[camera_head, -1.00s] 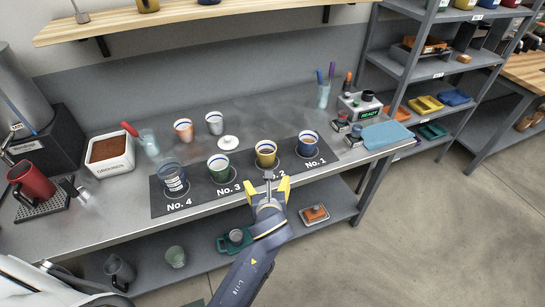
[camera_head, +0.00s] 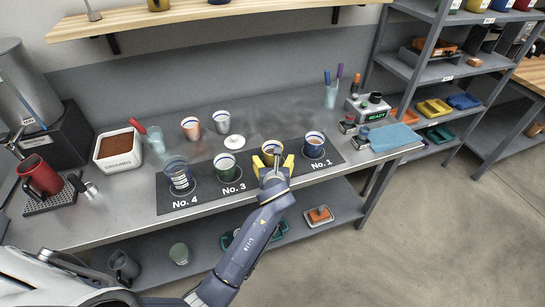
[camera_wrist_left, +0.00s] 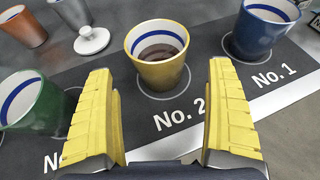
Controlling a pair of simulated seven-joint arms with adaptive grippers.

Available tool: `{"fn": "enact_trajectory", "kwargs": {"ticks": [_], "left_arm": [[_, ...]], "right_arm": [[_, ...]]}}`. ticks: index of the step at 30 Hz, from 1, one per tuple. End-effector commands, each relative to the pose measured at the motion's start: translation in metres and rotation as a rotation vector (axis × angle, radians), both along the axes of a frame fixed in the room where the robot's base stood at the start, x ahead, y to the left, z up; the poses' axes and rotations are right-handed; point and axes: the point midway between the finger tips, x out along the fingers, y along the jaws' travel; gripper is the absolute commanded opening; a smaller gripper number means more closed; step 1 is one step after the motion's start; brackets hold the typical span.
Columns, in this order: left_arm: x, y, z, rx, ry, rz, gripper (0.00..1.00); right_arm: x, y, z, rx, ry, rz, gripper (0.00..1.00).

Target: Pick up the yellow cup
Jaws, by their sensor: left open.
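The yellow cup (camera_head: 270,149) stands upright at the No. 2 place on the dark mat. In the left wrist view the yellow cup (camera_wrist_left: 158,62) has a white inside with a blue band and dark liquid or grounds in it. My left gripper (camera_head: 273,165) is open at the near side of the cup. In the left wrist view its two yellow fingers (camera_wrist_left: 165,105) are spread wide, with the cup just beyond and between their tips. No contact shows. My right gripper is not seen in either view.
A white lid (camera_head: 233,141) lies behind the mat (camera_head: 207,203). The shelf (camera_head: 220,22) hangs above the back of the counter.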

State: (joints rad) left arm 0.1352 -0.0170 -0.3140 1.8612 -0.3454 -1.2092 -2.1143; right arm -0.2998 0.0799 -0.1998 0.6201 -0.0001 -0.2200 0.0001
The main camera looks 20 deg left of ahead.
Motion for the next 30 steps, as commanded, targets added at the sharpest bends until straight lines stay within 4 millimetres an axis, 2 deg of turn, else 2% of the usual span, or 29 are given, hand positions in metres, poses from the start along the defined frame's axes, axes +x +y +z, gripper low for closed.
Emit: {"fn": "enact_trajectory", "kwargs": {"ticks": [8, 18, 30], "left_arm": [[0.011, 0.004, -0.006, 0.001, 0.001, 0.001, 0.89], [0.044, 0.016, -0.022, 0.001, 0.001, 0.001, 0.89], [0.049, 0.018, -0.024, 0.0, 0.001, 0.001, 0.87]], "right_arm": [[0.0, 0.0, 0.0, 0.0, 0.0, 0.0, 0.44], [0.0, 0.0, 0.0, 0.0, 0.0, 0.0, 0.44], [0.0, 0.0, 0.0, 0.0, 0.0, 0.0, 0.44]]}}
